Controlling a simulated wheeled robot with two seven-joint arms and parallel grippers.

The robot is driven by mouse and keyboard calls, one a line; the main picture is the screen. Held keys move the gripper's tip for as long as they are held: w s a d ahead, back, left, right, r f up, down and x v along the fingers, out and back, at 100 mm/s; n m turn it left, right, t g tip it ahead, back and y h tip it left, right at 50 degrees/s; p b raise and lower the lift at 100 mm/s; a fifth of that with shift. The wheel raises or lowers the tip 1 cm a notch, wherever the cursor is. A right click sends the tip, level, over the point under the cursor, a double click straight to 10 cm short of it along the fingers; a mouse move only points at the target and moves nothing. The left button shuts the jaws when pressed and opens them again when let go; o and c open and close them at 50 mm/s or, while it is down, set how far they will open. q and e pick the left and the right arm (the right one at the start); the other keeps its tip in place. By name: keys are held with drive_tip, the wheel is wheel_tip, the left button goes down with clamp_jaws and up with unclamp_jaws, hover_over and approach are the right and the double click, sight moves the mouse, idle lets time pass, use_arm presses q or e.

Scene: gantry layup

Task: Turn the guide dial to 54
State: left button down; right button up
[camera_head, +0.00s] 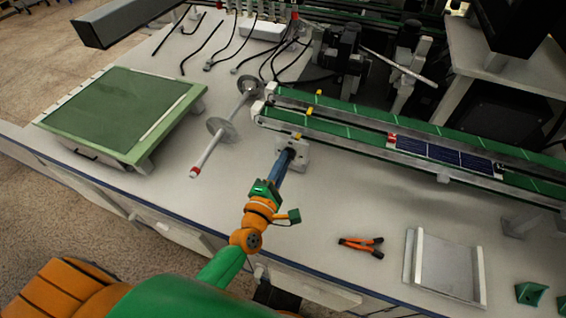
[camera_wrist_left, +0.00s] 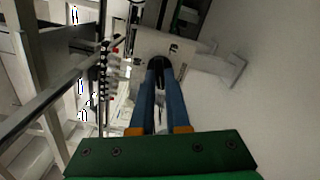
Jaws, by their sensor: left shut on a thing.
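The guide dial is a small dark knob (camera_wrist_left: 157,64) on a pale mounting block, at the conveyor's near left end. The block shows in the head view (camera_head: 299,158) and in the left wrist view (camera_wrist_left: 180,50). My left gripper (camera_head: 287,158) reaches it from the front, with its long blue fingers shut on the knob. In the left wrist view the fingertips (camera_wrist_left: 158,72) meet at the dark knob. The fingers hide much of the dial, and I cannot read any number or mark on it. My right gripper is in neither view.
Green conveyor rails (camera_head: 340,135) carry a dark blue solar panel (camera_head: 440,155) behind the dial. A rod with discs (camera_head: 222,130) lies left. A green-topped frame (camera_head: 120,110) stands far left. Orange-handled pliers (camera_head: 362,245) and a pale tray (camera_head: 410,255) lie right. Bare table surrounds the pliers.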

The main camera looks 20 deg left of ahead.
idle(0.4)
use_arm(q)
drive_tip(key=c, duration=0.9)
unclamp_jaws()
drive_tip(key=s, duration=0.7)
drive_tip(key=shift+a, duration=0.15)
